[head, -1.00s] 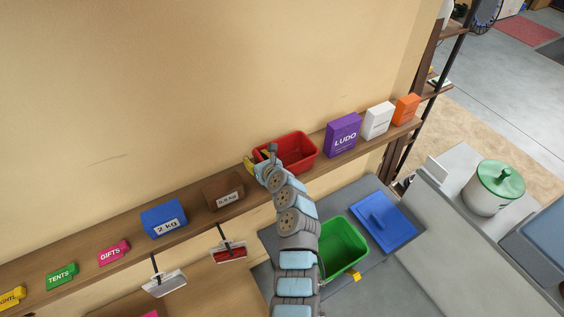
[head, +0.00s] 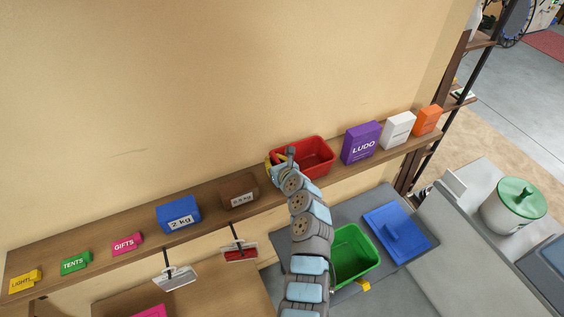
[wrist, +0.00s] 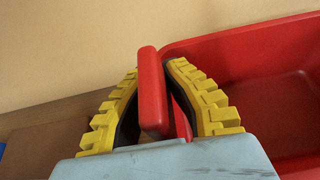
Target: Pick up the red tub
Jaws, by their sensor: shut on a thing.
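The red tub (head: 318,157) stands upright on the wooden wall shelf, between the brown weight block and the purple LUDO box. In the wrist view the tub (wrist: 255,75) fills the right side, its inside empty where visible. My gripper (head: 277,158) is at the tub's left end. In the wrist view its yellow ribbed fingers (wrist: 165,100) are closed on either side of the tub's red rim. My arm hides part of the tub's front in the head view. I cannot tell whether the tub touches the shelf.
A purple LUDO box (head: 360,143) is just right of the tub. White (head: 398,130) and orange (head: 428,120) boxes stand further right. A brown block (head: 239,190) and a blue 2 kg block (head: 178,214) are left. A green tub (head: 352,256) and blue lid (head: 397,232) lie below.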

